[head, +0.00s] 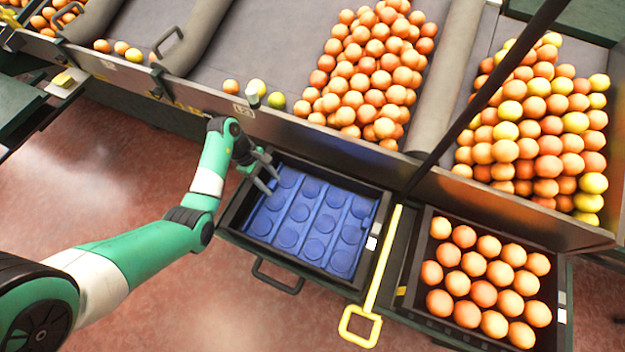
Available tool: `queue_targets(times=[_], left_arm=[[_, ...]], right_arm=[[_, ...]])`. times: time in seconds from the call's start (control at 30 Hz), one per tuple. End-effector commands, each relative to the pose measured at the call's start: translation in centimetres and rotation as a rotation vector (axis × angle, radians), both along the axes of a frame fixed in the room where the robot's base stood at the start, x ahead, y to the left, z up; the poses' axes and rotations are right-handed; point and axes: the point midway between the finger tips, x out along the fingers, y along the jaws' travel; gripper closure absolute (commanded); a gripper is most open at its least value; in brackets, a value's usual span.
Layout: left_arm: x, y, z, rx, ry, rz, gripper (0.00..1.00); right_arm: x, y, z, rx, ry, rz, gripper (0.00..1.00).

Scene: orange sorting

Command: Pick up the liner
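A blue liner (305,222) with round cup hollows lies flat inside a black crate (233,214) below the sorting belts. The liner looks empty of oranges. My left gripper (271,179) is over the upper left corner of the crate, close above the liner's edge. Its two fingers are spread apart with nothing visible between them. I cannot tell whether a fingertip touches the liner. My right gripper is not in view.
A second crate (404,296) to the right is filled with oranges. A yellow handle bar (383,277) stands between the crates. A metal rail (300,130) and belts with piled oranges (372,68) lie behind. Open floor (190,285) is at lower left.

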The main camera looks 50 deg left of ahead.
Motion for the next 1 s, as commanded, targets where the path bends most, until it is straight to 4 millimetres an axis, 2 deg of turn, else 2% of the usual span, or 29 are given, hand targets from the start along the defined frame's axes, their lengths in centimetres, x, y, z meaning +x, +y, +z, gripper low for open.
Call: queue_targets(times=[0.03,0.3,0.77,0.87,1.0], left_arm=[[0.0,0.0,0.0,0.0,0.0,0.0,0.52],[0.0,0.0,0.0,0.0,0.0,0.0,1.0],[0.0,0.0,0.4,0.0,0.0,-0.001,1.0],[0.0,0.0,1.7,0.0,-0.001,0.0,1.0],[0.1,0.1,5.1,0.003,-0.003,-0.001,1.0]], right_arm=[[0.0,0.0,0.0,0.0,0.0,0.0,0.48],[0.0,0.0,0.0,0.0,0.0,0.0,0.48],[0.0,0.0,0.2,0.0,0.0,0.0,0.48],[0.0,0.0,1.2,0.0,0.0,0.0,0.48],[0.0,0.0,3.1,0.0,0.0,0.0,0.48]])
